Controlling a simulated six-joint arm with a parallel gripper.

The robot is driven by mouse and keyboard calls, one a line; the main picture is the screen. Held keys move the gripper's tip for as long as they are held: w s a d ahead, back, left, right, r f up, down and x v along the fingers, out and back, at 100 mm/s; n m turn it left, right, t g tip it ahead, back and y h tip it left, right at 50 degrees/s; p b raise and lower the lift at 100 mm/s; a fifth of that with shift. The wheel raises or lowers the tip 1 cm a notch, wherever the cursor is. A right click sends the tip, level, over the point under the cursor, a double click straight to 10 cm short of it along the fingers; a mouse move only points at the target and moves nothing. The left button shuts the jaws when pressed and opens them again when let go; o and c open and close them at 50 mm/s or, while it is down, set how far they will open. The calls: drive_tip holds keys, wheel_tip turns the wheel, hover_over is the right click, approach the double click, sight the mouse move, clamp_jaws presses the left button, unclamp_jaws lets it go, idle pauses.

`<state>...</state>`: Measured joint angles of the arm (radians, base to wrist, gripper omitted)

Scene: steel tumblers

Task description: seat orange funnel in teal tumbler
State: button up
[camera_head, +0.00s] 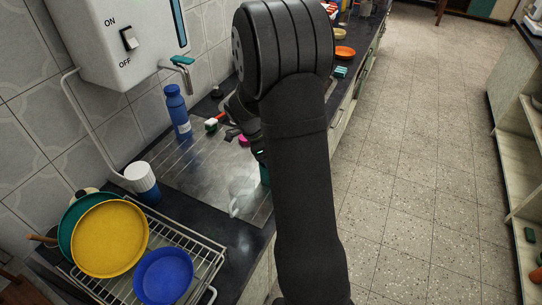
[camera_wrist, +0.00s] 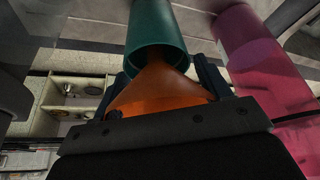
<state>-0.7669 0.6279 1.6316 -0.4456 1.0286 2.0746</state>
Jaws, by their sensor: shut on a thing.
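The orange funnel (camera_wrist: 158,92) is between the two dark fingers of my gripper (camera_wrist: 168,82) in the wrist view, and the gripper is shut on it. Its narrow end points at the open mouth of the teal tumbler (camera_wrist: 160,28) and overlaps that mouth in the picture. I cannot tell how deep the spout is or whether the funnel touches the rim. In the head view my arm hides the gripper and the funnel; only a teal sliver, likely the tumbler (camera_head: 264,174), shows beside the arm.
A magenta tumbler (camera_wrist: 255,62) stands close to the right of the teal one in the wrist view. In the head view, a blue bottle (camera_head: 177,112) stands by the wall. A dish rack (camera_head: 207,262) with a yellow plate (camera_head: 110,238) and blue bowl (camera_head: 163,276) is at lower left.

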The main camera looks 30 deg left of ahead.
drive_tip(key=shift+f, duration=1.1)
drive_tip(key=o, duration=1)
drive_tip(key=shift+o, duration=0.2)
drive_tip(key=v, duration=1.7)
drive_tip(key=shift+r, duration=0.15)
drive_tip(key=shift+a, duration=0.1)
drive_tip(key=x, duration=1.7)
drive_tip(key=shift+f, duration=0.2)
drive_tip(key=shift+r, duration=0.15)
